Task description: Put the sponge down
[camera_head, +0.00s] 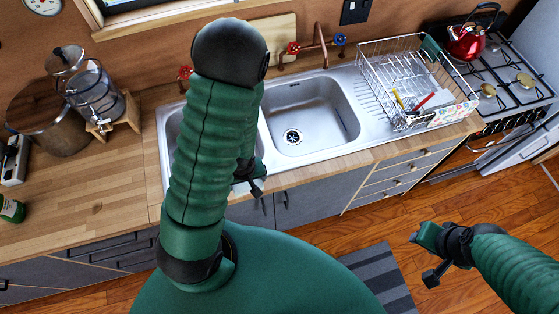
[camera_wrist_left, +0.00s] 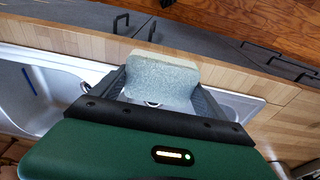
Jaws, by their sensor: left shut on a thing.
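The sponge (camera_wrist_left: 162,78) is a grey-green block with a paler top edge, seen in the left wrist view. It sits between the two dark fingers of my left gripper (camera_wrist_left: 160,92), which is shut on it. Below and around it in that view are the sink's metal rim and the wooden counter edge. In the head view my left gripper (camera_head: 250,183) is mostly hidden behind my own arm, near the sink's front edge.
The double-basin sink (camera_head: 312,120) looks empty in its visible right basin. A wire dish rack (camera_head: 395,85) stands to its right, beside the stove (camera_head: 505,80) with a red kettle (camera_head: 466,42). The wooden counter (camera_head: 90,195) left of the sink has clear space; a pot (camera_head: 45,115) stands further back.

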